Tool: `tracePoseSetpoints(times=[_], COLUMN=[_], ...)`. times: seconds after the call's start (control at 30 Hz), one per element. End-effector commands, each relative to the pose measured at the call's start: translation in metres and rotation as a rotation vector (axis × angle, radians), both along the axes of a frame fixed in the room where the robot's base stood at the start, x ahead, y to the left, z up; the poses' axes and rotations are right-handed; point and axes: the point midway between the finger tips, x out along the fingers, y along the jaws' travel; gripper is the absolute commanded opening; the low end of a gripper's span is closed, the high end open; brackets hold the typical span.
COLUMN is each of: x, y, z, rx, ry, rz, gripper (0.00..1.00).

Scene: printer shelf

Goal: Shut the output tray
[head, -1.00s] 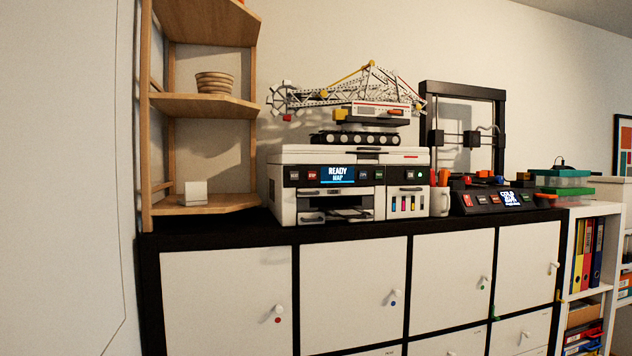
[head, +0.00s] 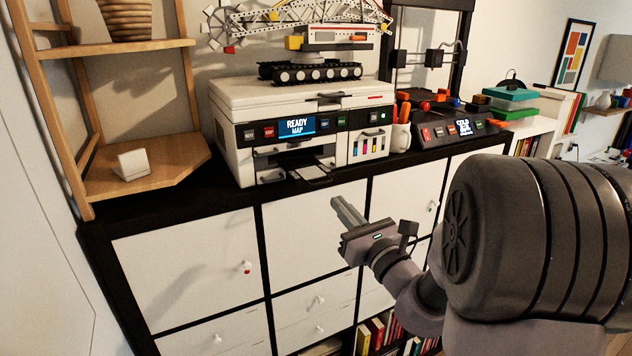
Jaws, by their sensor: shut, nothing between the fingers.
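The white printer (head: 270,93) stands on the dark-framed cabinet in the head view, with a lit screen reading "READY MAP". Its output tray (head: 312,172) is a dark flat panel sticking out of the front slot, above the cabinet's front edge. My gripper (head: 342,208) is shut and empty. It is in front of the cabinet, lower and a little right of the tray in the picture, apart from it. The inner end of the tray is in shadow inside the slot.
A crane model (head: 310,45) stands on the printer. A mug with pens (head: 400,135) and a 3D printer's control panel (head: 455,132) are to its right. A wooden corner shelf (head: 150,175) is at left. Cabinet doors (head: 190,255) with knobs fill the front below.

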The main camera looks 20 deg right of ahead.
Motion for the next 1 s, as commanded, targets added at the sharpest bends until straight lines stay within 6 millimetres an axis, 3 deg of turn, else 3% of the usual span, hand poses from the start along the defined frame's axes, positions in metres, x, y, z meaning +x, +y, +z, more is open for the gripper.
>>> tracePoseSetpoints(times=[0.1,0.3,0.77,1.0], x=[0.023,0.048,0.056,0.101], y=[0.002,0.003,0.004,0.005], z=[0.006,0.009,0.010,0.010], rx=[0.000,-0.001,-0.001,-0.001], ry=[0.000,0.001,0.000,0.000], rz=[0.002,0.001,0.001,0.002], gripper=[0.00,0.00,0.00,0.00])
